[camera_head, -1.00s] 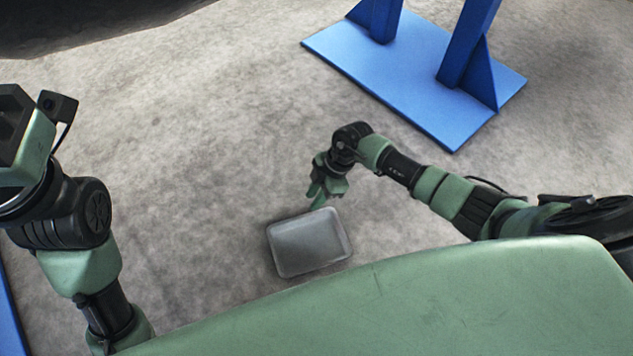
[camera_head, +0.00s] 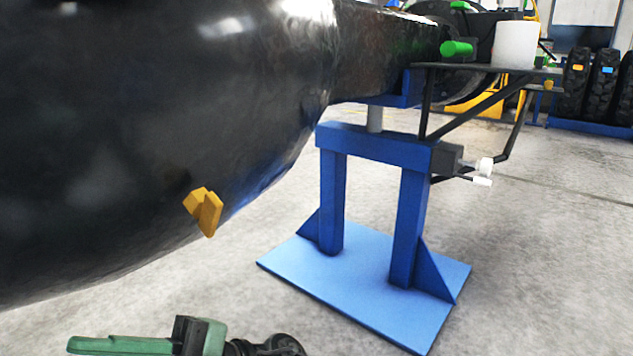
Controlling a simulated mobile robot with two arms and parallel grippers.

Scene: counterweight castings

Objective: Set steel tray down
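The steel tray is not in view now. One gripper with long green fingers (camera_head: 120,345) shows at the bottom left, pointing left, with a dark wrist and joint to its right. It appears to be my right gripper. No tray shows at its visible part. The frame edge cuts it off, and I cannot tell whether its fingers are open or shut. My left gripper is out of view.
A large black rounded body (camera_head: 150,130) with a yellow block (camera_head: 207,210) fills the upper left. A blue stand (camera_head: 365,285) stands on the concrete floor. A dark shelf (camera_head: 490,67) carries a white cylinder (camera_head: 515,45). Tyres (camera_head: 600,80) stand far right. Floor at right is clear.

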